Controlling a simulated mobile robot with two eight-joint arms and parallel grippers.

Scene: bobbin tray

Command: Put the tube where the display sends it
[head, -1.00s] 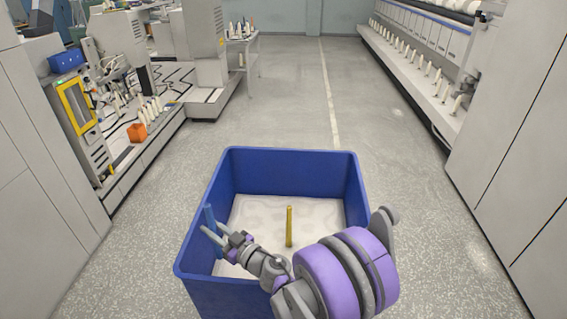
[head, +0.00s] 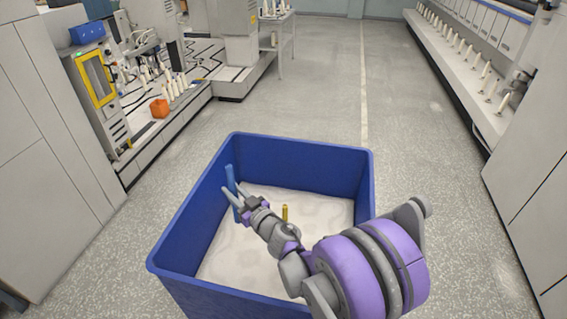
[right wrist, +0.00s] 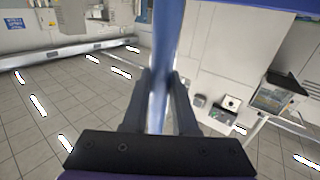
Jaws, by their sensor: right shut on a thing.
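A blue tube (head: 231,181) is held roughly upright by my right gripper (head: 230,196), in front of the left inner wall of the blue bin (head: 300,150) in the head view. In the right wrist view the tube (right wrist: 166,45) runs up between the two fingers (right wrist: 163,108), which are shut on it. A yellow tube (head: 285,212) is in the bin, its lower part hidden behind my right arm. A yellow-framed panel (head: 97,79), possibly the display, is on the machine at left; its content is too small to read. My left gripper is out of view.
An orange container (head: 159,108) and several pale bobbins stand on the left machine's ledge. A long machine with a row of bobbins (head: 460,45) lines the right side. Grey cabinets flank both sides. The floor beyond the bin is clear.

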